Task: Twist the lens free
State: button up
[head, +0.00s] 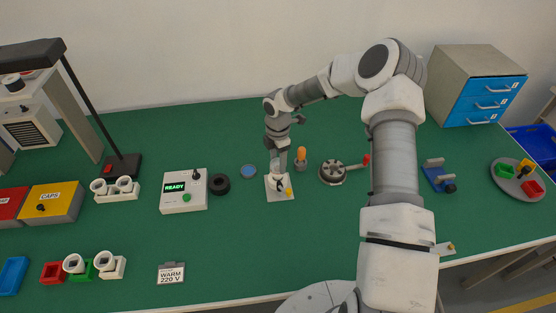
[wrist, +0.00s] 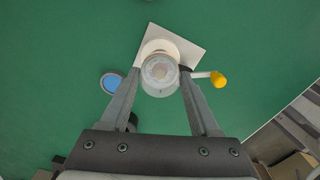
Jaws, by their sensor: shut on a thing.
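The lens (wrist: 160,72) is a round, clear, frosted piece seen from above in the wrist view, with something pale inside it. It sits on a white round mount on a square white base plate (wrist: 185,42). That base also shows in the head view (head: 272,193). A lever with a yellow knob (wrist: 218,79) sticks out to the right of the mount. My gripper (wrist: 160,80) points down over the base, its two fingers on either side of the lens and shut on it. In the head view, my gripper (head: 279,174) largely hides the lens.
A blue disc (head: 249,171) and a black ring (head: 220,185) lie left of the base. An orange-handled tool (head: 301,154) stands close behind right, with a grey wheel (head: 332,173) beyond. A white box reading READY (head: 184,199) is further left.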

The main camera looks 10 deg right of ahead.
aim_at(278, 162)
jog(key=shift+n, duration=1.5)
jog(key=o, duration=1.4)
jog(key=shift+c, duration=0.2)
notch_tip(278, 162, up, 17)
jog(key=shift+r+b, duration=0.2)
jog(key=shift+b, duration=0.1)
